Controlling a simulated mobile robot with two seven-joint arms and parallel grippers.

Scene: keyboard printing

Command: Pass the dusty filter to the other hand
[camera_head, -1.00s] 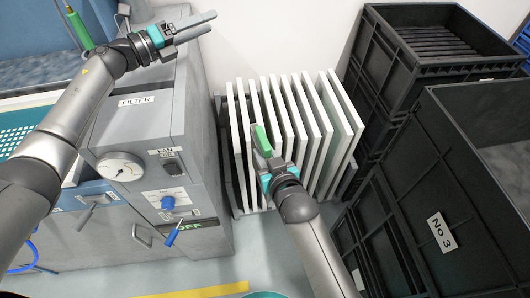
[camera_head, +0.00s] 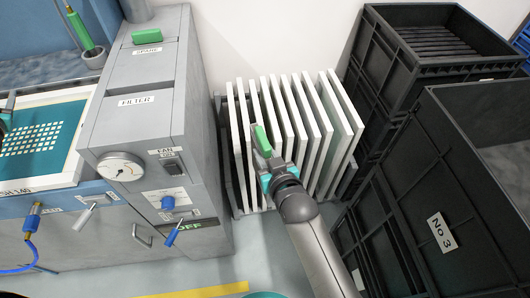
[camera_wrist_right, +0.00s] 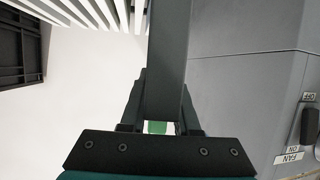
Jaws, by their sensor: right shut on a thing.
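My right gripper (camera_head: 268,165) is in front of the white panels and is shut on the filter by its green handle (camera_head: 262,139). In the right wrist view, a dark grey slab (camera_wrist_right: 168,60), which looks like the filter, runs up from between the fingers, with a bit of green (camera_wrist_right: 158,128) at its base. How dusty it is cannot be told. A dark part at the far left edge of the head view, over the teal screen, may be my left gripper (camera_head: 6,112); too little shows to tell its jaws.
A grey machine (camera_head: 140,125) with a FILTER label, gauge and knobs stands left of the right gripper. A green block (camera_head: 147,37) sits on its top. A rack of upright white panels (camera_head: 300,110) stands behind the gripper. Black crates (camera_head: 440,130) fill the right side.

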